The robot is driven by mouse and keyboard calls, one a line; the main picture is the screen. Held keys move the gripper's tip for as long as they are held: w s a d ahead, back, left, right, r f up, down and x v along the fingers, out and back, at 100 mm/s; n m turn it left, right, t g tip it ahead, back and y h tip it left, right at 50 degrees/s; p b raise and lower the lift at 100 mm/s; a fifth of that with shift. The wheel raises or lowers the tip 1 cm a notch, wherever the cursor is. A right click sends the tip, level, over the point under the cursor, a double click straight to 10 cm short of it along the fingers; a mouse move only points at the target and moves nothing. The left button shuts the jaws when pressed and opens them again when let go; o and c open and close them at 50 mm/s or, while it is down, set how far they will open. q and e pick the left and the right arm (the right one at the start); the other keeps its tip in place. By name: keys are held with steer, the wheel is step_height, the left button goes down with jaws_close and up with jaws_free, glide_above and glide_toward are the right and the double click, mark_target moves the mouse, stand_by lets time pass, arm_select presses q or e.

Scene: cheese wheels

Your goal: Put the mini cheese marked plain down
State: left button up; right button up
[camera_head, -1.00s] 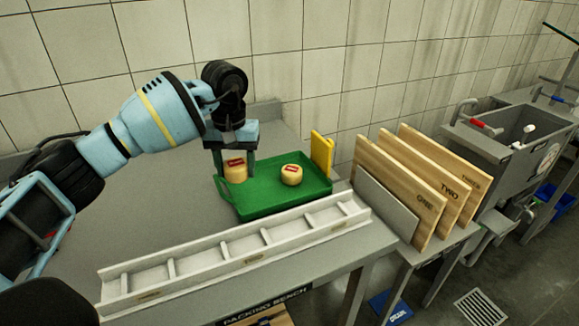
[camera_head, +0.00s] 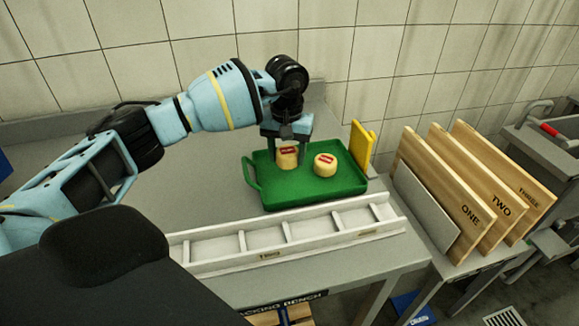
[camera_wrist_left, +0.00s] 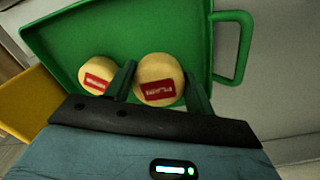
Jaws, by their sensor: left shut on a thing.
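A mini cheese (camera_head: 287,157), pale yellow with a red label, is between the fingers of my left gripper (camera_head: 287,150), over the left part of the green tray (camera_head: 315,194). I cannot tell whether the held cheese touches the tray floor. My right gripper is not in view.
A white divided rack (camera_head: 290,237) lies along the bench's front edge. A yellow board (camera_head: 361,147) stands behind the tray's right end. Wooden boards marked ONE (camera_head: 440,185), TWO and THREE stand to the right. Bare bench (camera_head: 215,180) lies left of the tray.

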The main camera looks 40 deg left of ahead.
mark_target(287, 168)
arm_select(q)
steer(key=shift+f, duration=2.2)
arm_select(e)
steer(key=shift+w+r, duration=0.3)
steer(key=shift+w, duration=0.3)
arm_select(q)
steer(key=shift+f, duration=0.1)
steer(key=o, duration=0.6)
steer(key=shift+f, duration=0.1)
steer(key=shift+c, duration=0.2)
steer(key=o, duration=0.5)
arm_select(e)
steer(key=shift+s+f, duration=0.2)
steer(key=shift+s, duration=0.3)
